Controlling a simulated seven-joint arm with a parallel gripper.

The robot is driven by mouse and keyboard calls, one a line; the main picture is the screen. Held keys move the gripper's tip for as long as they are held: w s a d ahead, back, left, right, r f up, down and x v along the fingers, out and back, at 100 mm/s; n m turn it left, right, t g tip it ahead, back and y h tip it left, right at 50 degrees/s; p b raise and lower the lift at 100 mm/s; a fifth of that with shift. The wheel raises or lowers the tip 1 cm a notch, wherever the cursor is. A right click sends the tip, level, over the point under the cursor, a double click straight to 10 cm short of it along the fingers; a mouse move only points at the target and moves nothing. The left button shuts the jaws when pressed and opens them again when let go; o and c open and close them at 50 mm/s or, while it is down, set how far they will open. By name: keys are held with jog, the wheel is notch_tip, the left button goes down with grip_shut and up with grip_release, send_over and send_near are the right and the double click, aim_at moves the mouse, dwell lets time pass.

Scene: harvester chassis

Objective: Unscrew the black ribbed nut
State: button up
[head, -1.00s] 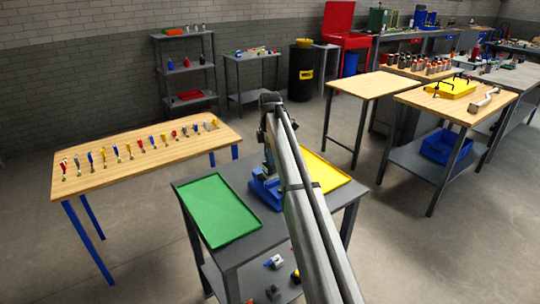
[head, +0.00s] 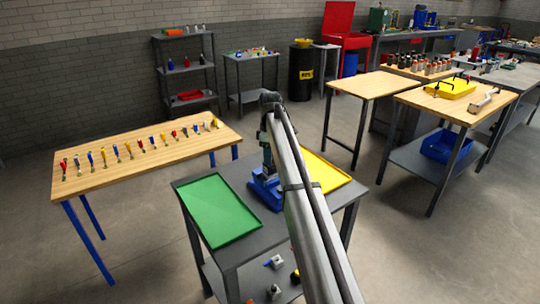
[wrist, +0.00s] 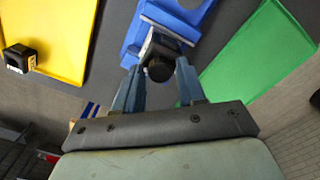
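The black ribbed nut (wrist: 159,70) shows in the wrist view as a dark round end on a grey metal part (wrist: 160,44), held in a blue vise-like fixture (wrist: 192,14). The ribs are too small to make out. My gripper (wrist: 159,66) has its two blue-grey fingers apart, one on each side of the nut. I cannot tell whether they touch it. In the head view the blue fixture (head: 264,190) stands on the grey table, and my arm hides the nut and fingertips.
A green tray (head: 217,211) lies left of the fixture and a yellow tray (head: 325,174) right of it. A small black box (wrist: 19,58) sits on the yellow tray. A wooden table (head: 110,172) with several small tools stands left.

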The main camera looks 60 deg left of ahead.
jog(key=shift+m, duration=0.9)
jog(key=m, duration=0.4)
jog(key=shift+m, duration=0.6)
jog(key=m, duration=0.5)
jog(key=shift+c, duration=0.5)
grip_shut()
